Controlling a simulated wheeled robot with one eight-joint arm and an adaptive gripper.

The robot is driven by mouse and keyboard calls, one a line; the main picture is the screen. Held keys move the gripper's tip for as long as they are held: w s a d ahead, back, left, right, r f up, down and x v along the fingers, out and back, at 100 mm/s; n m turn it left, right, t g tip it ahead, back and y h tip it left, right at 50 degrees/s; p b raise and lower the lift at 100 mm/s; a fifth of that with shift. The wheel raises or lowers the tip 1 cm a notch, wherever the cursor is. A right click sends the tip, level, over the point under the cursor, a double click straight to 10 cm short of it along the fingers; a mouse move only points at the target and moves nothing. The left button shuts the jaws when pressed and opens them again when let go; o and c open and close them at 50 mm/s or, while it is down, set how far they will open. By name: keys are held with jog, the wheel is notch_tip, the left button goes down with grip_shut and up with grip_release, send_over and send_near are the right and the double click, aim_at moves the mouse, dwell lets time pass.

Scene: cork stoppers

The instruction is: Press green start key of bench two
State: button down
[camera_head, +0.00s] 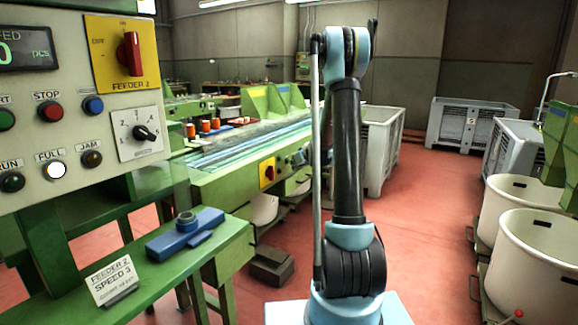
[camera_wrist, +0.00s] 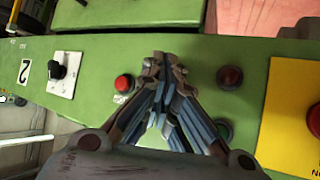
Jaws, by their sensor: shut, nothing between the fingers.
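In the wrist view, a green bench panel (camera_wrist: 100,52) carries a white plate with a black 2 (camera_wrist: 25,71). A dark green key (camera_wrist: 224,130) shows just right of my gripper's fingers, partly hidden by them. A red key (camera_wrist: 124,83) is left of the fingers, and a darker red key (camera_wrist: 230,77) sits to their right. My gripper (camera_wrist: 158,64) is shut and empty, its tips in front of the panel between the two red keys. I cannot tell whether the tips touch the panel. My gripper cannot be made out in the head view.
A black knob (camera_wrist: 57,71) and a yellow plate (camera_wrist: 292,125) flank the keys. In the head view, a separate feeder panel (camera_head: 85,110) stands at left, with a blue device (camera_head: 186,232) and a card (camera_head: 113,281) below. Cream tubs (camera_head: 530,262) stand at right; red floor is open between.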

jog(key=shift+w+a, duration=0.25)
jog(key=shift+a, duration=0.15)
dwell(0.6)
jog(key=shift+d, duration=0.1)
jog(key=shift+s+d, duration=0.55)
jog(key=shift+d, duration=0.05)
dwell(0.4)
jog(key=s+d, duration=0.1)
jog(key=d, duration=0.1)
jog(key=s+d, duration=0.2)
dwell(0.4)
dwell(0.6)
